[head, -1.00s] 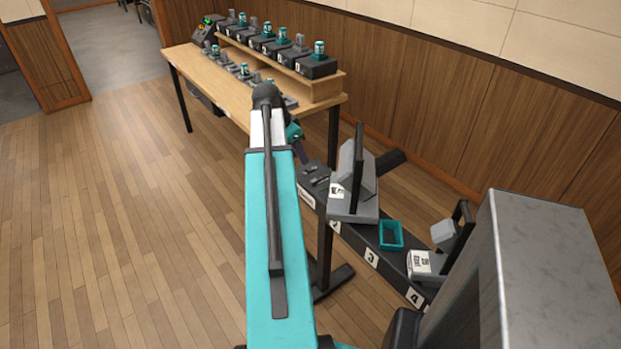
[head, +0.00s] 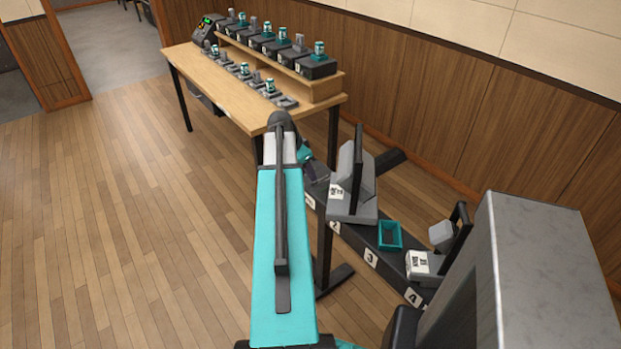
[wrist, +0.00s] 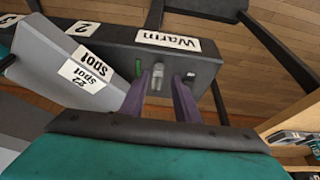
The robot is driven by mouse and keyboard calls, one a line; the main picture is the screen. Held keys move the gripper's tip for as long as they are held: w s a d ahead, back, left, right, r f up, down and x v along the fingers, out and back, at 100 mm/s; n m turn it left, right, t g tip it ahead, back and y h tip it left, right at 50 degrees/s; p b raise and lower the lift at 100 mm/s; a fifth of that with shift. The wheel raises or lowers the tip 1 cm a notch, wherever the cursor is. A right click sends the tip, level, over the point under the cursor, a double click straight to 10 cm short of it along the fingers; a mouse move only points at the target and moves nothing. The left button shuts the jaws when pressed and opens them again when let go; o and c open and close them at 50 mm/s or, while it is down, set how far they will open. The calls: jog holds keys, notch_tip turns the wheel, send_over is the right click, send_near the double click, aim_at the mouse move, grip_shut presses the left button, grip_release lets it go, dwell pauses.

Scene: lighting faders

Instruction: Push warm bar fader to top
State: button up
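My gripper (wrist: 163,82) has two purple fingers, spread apart, one to each side of the knob in the picture. I cannot tell whether either finger touches it. In the head view my gripper (head: 317,173) is over the far end of the bar (head: 350,240) and hides the knob.
A grey angled block labelled Spot (wrist: 70,60) stands on the bar beside the gripper. Further along are a teal open box (head: 390,236) and a white labelled block (head: 420,263). A wooden table (head: 225,85) with several devices stands behind. The floor at left is clear.

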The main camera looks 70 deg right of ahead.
jog(key=shift+p+x, duration=0.3)
jog(key=shift+x, duration=1.8)
jog(key=shift+c, duration=0.2)
grip_shut()
